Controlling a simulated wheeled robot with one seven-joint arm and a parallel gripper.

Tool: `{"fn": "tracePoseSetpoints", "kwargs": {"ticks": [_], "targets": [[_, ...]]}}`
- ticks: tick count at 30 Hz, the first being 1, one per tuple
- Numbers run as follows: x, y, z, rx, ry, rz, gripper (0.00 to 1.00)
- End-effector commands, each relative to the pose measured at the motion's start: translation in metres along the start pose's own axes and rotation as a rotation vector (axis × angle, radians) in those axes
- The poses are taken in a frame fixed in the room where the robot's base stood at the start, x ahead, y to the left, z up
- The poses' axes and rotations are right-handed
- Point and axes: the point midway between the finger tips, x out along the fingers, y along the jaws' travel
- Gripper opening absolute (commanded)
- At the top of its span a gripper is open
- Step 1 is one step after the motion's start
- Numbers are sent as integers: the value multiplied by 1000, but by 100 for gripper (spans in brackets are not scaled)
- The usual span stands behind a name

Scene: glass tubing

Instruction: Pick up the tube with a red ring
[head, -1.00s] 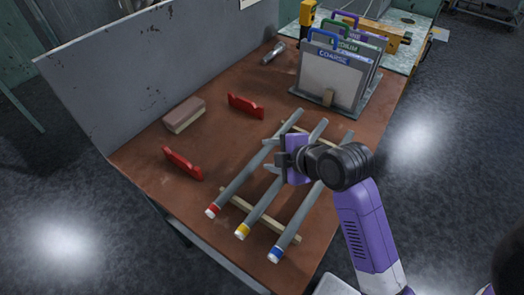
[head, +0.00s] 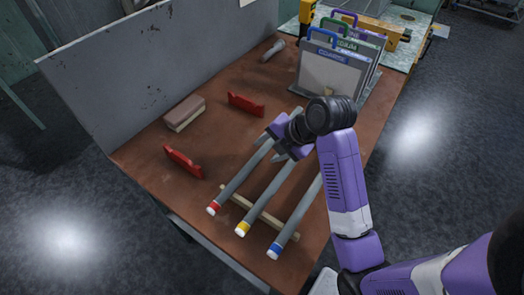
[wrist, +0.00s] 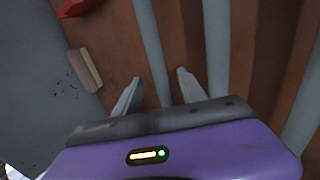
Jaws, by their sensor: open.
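The grey tube with a red ring (head: 238,181) lies at the left of three parallel tubes on the table; its ring is at the near end. The tube with a yellow ring (head: 266,203) is in the middle and the tube with a blue ring (head: 297,220) is at the right. My gripper (head: 277,146) is open and empty at the far part of the red-ringed tube. In the wrist view the leftmost tube (wrist: 151,45) runs between the spread fingers (wrist: 159,76). I cannot tell how far above it they are.
A wooden strip (head: 259,216) supports the tubes. Two red holders (head: 183,161) (head: 245,104) and a brown block (head: 184,113) lie to the left, by the grey panel (head: 170,65). A rack of labelled sheets (head: 330,75) stands behind.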

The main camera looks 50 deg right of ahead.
Motion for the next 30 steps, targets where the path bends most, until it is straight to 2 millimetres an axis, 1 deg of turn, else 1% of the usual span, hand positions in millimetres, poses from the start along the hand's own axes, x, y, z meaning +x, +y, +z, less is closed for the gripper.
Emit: {"fn": "tracePoseSetpoints", "kwargs": {"ticks": [1,5,13,17,18,20,21,30], "targets": [[8,0,-1,0,3,-3,49],[19,0,-1,0,2,-1,49],[22,0,-1,1,0,0,49],[22,0,-1,1,0,0,23],[22,0,-1,1,0,0,15],[22,0,-1,1,0,0,4],[22,0,-1,1,0,0,0],[21,0,0,2,0,0,0]]}}
